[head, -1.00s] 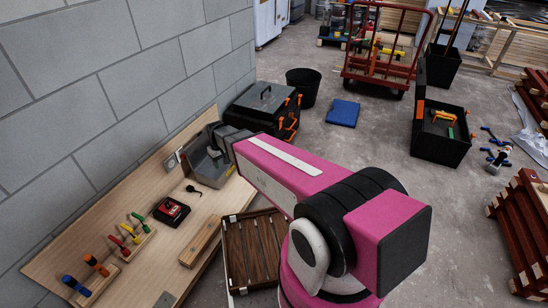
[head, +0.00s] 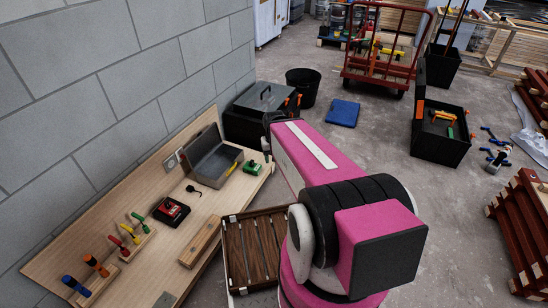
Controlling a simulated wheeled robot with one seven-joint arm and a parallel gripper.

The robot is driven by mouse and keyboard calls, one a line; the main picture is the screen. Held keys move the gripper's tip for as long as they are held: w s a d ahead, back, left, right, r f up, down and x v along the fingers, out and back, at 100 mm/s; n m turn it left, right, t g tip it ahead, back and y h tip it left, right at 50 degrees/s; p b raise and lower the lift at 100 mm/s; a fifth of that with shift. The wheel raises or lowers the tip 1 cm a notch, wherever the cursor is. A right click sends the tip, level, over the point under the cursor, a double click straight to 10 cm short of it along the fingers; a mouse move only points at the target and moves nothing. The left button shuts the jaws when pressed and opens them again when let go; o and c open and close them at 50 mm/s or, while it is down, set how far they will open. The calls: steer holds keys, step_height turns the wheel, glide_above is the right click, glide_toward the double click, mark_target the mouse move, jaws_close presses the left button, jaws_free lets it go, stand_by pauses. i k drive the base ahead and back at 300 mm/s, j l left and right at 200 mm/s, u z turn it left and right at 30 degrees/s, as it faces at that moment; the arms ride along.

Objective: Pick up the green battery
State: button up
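The green battery (head: 252,168) is a small green block with a dark part. It stands on the wooden workbench top (head: 170,225), near the bench's far right end, just right of the open grey metal box. My pink arm reaches over from the lower right. Its dark end, with my gripper (head: 266,147), is just above and right of the battery, mostly hidden behind the arm. I see no contact with the battery, and I cannot tell whether the fingers are open or shut.
The open grey box (head: 213,160) stands left of the battery. A black and red charger (head: 171,211) and a rack of screwdrivers (head: 128,238) are on the bench. A black toolbox (head: 262,110) is beyond its end. A slatted wooden crate (head: 252,250) is at its front.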

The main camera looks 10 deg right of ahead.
mark_target(251, 167)
steer(key=k, duration=0.5)
steer(key=i+l+u, duration=0.1)
steer(key=l, duration=0.4)
steer(key=i+l+u, duration=0.1)
steer(key=i+l, duration=0.15)
steer(key=l, duration=0.25)
steer(key=i+l+u, duration=0.1)
steer(key=l, duration=0.45)
steer(key=i+l+u, duration=0.1)
steer(key=i+l, duration=0.15)
steer(key=l, duration=0.3)
steer(key=i+l+u, duration=0.1)
steer(key=l, duration=0.45)
steer(key=i+l+u, duration=0.1)
steer(key=l, duration=0.45)
steer(key=i+l+u, duration=0.1)
steer(key=l, duration=0.45)
steer(key=i+j, duration=0.15)
